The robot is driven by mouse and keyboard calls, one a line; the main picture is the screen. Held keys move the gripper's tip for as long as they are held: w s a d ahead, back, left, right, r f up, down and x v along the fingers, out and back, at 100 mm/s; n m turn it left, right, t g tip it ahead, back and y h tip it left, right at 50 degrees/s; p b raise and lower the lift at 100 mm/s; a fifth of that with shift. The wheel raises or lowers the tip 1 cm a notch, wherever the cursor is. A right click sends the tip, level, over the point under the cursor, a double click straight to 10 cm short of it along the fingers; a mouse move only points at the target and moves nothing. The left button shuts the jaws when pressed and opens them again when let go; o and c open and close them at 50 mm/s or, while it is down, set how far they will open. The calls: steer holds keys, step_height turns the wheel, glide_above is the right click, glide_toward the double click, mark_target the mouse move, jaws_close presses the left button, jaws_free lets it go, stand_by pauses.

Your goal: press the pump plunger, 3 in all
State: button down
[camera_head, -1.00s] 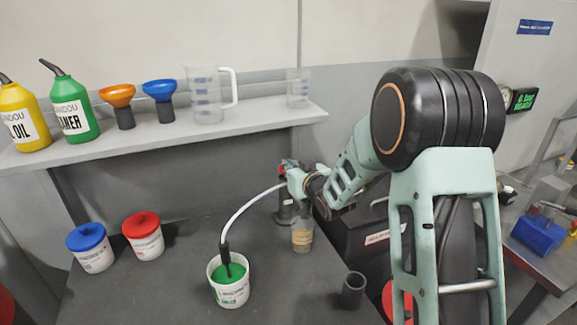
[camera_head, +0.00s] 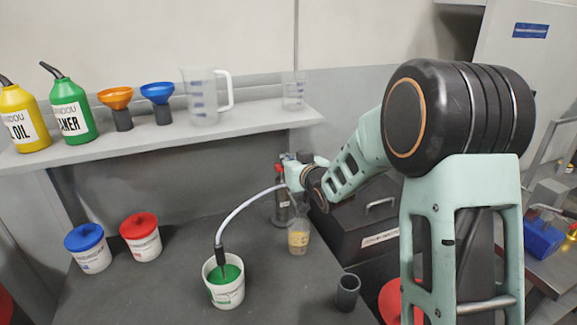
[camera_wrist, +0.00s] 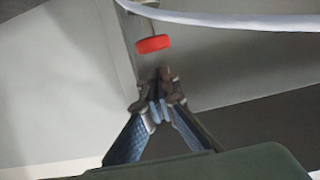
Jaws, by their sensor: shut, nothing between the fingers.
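The pump (camera_head: 283,207) is a slim dark cylinder at the back of the dark bench. Its plunger has a red knob (camera_head: 280,168), which also shows in the wrist view (camera_wrist: 153,44) above a thin rod. A pale hose (camera_head: 243,207) runs from the pump to a white bucket of green liquid (camera_head: 226,294). A clear bottle with yellowish contents (camera_head: 298,240) stands in front of the pump. My gripper (camera_wrist: 158,100) is shut and empty, its tips close to the red knob with a visible gap in the picture. My arm partly hides the pump top in the head view.
Blue-lidded (camera_head: 88,252) and red-lidded (camera_head: 140,238) tubs stand at left. A dark cup (camera_head: 347,291) is at the bench front. A dark case (camera_head: 352,240) lies right of the pump. A shelf (camera_head: 150,141) above holds bottles, funnels and a jug.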

steer(key=b+v, duration=0.1)
steer(key=v, duration=0.7)
steer(key=shift+s, duration=0.4)
steer(key=shift+d, duration=0.1)
stand_by(1.6)
